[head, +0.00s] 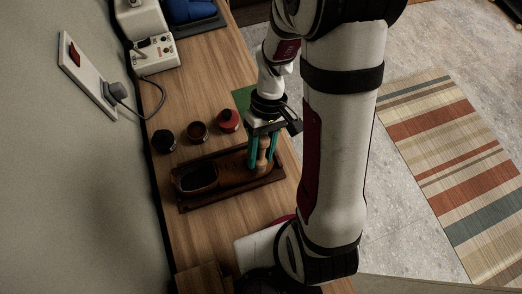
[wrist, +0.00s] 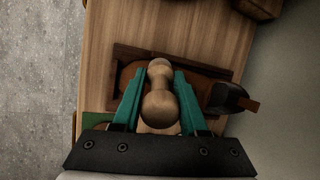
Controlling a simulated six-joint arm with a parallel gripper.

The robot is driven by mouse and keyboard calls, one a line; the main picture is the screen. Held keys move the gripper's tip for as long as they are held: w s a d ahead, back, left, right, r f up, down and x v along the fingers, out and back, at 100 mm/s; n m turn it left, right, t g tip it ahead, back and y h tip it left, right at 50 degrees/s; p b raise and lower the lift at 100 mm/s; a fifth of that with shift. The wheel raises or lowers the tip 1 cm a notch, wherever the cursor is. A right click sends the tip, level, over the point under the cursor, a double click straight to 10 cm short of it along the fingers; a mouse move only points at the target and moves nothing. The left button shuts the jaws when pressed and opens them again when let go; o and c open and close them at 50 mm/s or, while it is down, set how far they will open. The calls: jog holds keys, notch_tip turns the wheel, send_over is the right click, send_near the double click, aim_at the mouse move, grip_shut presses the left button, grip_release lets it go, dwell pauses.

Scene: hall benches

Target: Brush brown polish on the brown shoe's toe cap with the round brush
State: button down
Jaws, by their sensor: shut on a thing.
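My gripper (head: 262,164) is shut on the round brush (head: 263,155), gripping its pale wooden handle between teal fingers. In the wrist view, the brush handle (wrist: 160,100) stands between the fingers, end towards the camera; its bristles are hidden. The brown shoe (head: 232,172) lies in a dark wooden tray (head: 222,203), with its dark opening at the left and its toe at the right. The brush is over the toe end; I cannot tell whether it touches. In the wrist view, the shoe (wrist: 198,87) shows behind the fingers. A pot with dark brown contents (head: 197,132) stands behind the tray.
A black pot (head: 163,140) and a red pot (head: 228,120) flank the brown one. A green mat (head: 242,98) lies by the bench edge. A white device (head: 155,50) with a cable stands at the back. A pale flat thing (head: 255,250) lies near the front.

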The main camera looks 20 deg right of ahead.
aim_at(266, 142)
jog(key=shift+a+f, duration=0.2)
jog(key=shift+f, duration=0.5)
jog(key=shift+w, duration=1.95)
jog(key=shift+s, duration=1.95)
jog(key=shift+r, duration=0.1)
jog(key=shift+w, duration=2)
jog(key=shift+s, duration=2.1)
jog(key=shift+d+r, duration=0.25)
jog(key=shift+r, duration=0.7)
jog(key=shift+d+r, duration=0.25)
jog(key=shift+r, duration=0.65)
jog(key=shift+d+r, duration=0.25)
jog(key=shift+r, duration=0.7)
jog(key=shift+w, duration=0.1)
